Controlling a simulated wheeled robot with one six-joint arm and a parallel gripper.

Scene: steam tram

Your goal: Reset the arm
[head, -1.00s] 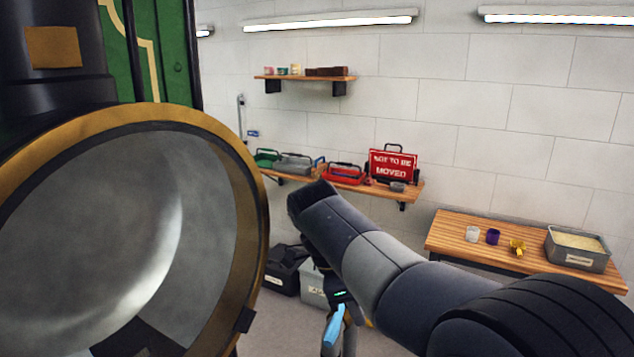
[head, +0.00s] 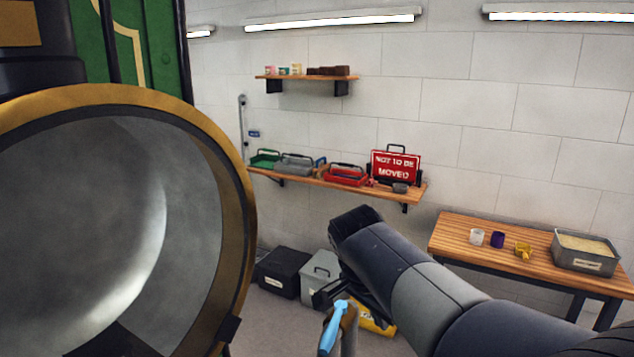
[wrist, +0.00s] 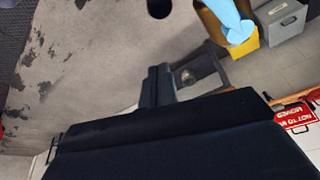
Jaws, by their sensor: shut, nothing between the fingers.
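My gripper shows at the middle of the wrist view (wrist: 157,86), its two dark fingers together with nothing between them. In the head view my arm reaches in from the lower right and bends down at its dark elbow. The gripper end is mostly hidden behind the arm there, and I cannot make out the fingers. A light blue handle-like thing (head: 334,328) stands upright just below the arm in the head view. It also shows at the top of the wrist view (wrist: 232,20), apart from the fingers.
The tram's brass-rimmed round front (head: 245,190) fills the left. A wall shelf (head: 325,183) holds toolboxes and a red sign (head: 394,163). A bench (head: 455,235) at right holds small cups and a metal tray (head: 585,268). A black box (head: 283,272) and grey box (head: 318,278) stand on the floor.

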